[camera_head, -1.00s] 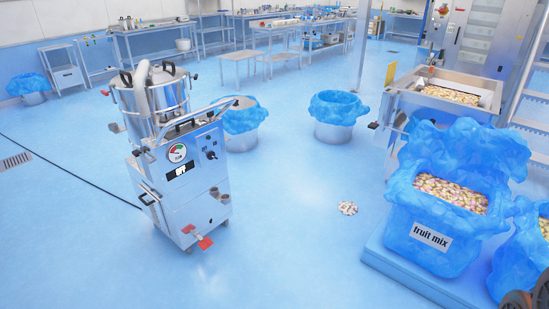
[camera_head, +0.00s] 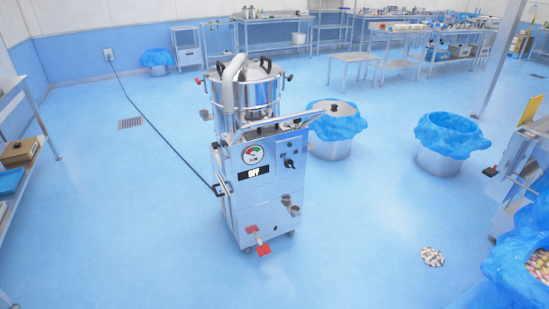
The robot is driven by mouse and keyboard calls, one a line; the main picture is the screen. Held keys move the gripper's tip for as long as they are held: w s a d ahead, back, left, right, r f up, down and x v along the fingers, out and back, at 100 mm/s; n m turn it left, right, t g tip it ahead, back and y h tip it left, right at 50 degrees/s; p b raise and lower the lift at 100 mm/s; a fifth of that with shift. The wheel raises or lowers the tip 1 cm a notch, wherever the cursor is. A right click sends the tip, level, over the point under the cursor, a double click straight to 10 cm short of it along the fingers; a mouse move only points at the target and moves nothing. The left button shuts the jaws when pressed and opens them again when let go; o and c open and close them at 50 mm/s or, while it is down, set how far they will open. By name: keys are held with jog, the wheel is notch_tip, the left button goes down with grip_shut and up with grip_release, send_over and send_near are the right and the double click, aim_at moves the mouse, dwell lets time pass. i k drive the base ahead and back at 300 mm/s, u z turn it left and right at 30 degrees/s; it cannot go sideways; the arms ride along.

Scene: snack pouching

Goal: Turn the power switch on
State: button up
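A steel wheeled machine (camera_head: 262,205) stands upright on the blue floor near the middle of the head view. Its front panel has a round gauge (camera_head: 252,154) with red and green zones. A black label or display (camera_head: 254,172) with white marks, too small to read surely, sits below the gauge. A black rotary switch (camera_head: 289,163) is on the panel's right side. I cannot tell its setting, or for certain that it is the power switch. My gripper is not in view.
A black cable (camera_head: 163,134) runs across the floor from the machine to a wall outlet (camera_head: 110,54). Blue-lined bins (camera_head: 447,136) stand behind and right. Spilled snack pieces (camera_head: 432,257) lie on the floor at right. A shelf (camera_head: 28,150) stands at left. The floor before the machine is clear.

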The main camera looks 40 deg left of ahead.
aim_at(289, 164)
jog(key=u, duration=0.6)
jog(key=i, duration=1.1)
jog(key=u, duration=1.6)
jog(key=i, duration=0.5)
jog(key=u, duration=0.55)
